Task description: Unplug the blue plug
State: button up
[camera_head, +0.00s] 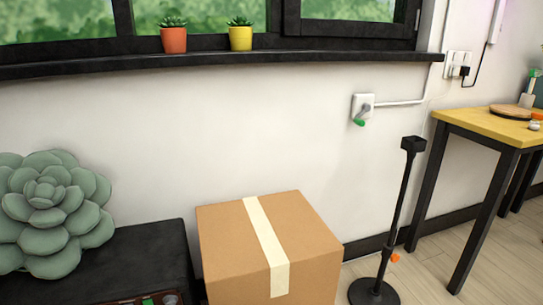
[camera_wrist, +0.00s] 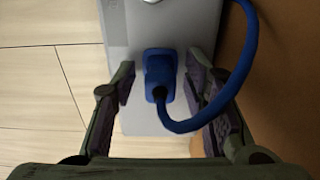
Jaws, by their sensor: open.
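The blue plug (camera_wrist: 159,72) sits against a grey box or panel (camera_wrist: 190,28) in the wrist view. Its thick blue cable (camera_wrist: 251,40) leaves the plug, curves down to the right and loops up to the top edge. My gripper (camera_wrist: 160,78) is open, with one finger to the left of the plug and the other to the right. The right finger is near the cable, which crosses in front of part of it. Contact between fingers and plug cannot be told. Neither the blue plug nor my gripper shows in the head view.
In the wrist view, a brown surface lies close on the right; pale floor (camera_wrist: 35,80) is clear on the left.

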jog(key=shift+c, duration=0.2)
grip_shut()
dwell(0.4)
dwell(0.4)
jog(key=shift+r+p, duration=3)
jog(key=shift+r, duration=0.05)
